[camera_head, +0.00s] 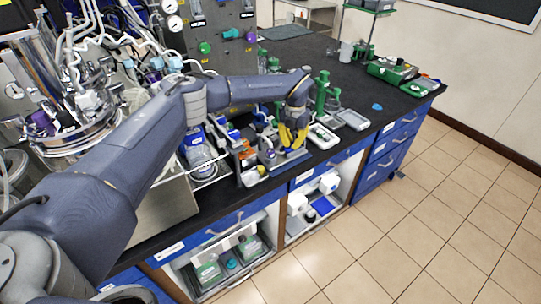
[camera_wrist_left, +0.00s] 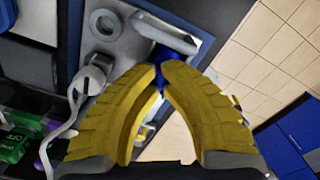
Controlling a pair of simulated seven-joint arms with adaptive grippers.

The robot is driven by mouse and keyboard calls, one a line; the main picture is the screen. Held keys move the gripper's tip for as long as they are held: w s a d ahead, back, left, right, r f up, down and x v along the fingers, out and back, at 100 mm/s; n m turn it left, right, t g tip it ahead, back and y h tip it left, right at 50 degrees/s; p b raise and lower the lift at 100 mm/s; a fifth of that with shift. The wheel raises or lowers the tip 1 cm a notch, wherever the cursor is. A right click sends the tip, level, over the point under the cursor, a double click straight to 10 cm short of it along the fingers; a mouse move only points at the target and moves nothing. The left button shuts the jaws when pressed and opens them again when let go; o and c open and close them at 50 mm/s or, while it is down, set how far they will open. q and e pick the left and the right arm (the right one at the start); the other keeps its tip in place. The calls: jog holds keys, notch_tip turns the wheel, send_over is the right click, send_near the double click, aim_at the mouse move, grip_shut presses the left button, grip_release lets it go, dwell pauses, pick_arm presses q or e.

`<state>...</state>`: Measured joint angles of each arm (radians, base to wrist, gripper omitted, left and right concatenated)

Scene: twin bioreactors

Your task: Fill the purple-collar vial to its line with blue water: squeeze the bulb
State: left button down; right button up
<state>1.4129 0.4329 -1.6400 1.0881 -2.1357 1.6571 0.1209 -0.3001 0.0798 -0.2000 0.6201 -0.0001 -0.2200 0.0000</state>
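My left gripper (camera_head: 293,138) has yellow fingers and points down over the front edge of the black bench. In the left wrist view its fingertips (camera_wrist_left: 159,68) are close together with a narrow gap. A dark blue thing (camera_wrist_left: 160,55) shows in and behind that gap. I cannot tell whether it is the bulb, or whether the fingers touch it. A grey-white device (camera_wrist_left: 125,45) with a round ring lies just beyond the fingers, and a white tube (camera_wrist_left: 73,115) runs from beside it. I cannot make out the purple-collar vial. My right gripper is not in view.
Steel bioreactor vessels with tubing (camera_head: 85,110) crowd the left of the bench. White trays (camera_head: 322,137) and a green stand (camera_head: 325,95) are right of my left gripper. A green box (camera_head: 392,72) sits farther right. The tiled floor (camera_head: 420,210) in front is clear.

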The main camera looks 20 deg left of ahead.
pick_arm(q)
jog(key=shift+r, duration=2.3)
jog(key=shift+f, duration=0.2)
jog(key=shift+f, duration=2.2)
dwell(0.7)
jog(key=shift+r, duration=2.35)
jog(key=shift+f, duration=0.1)
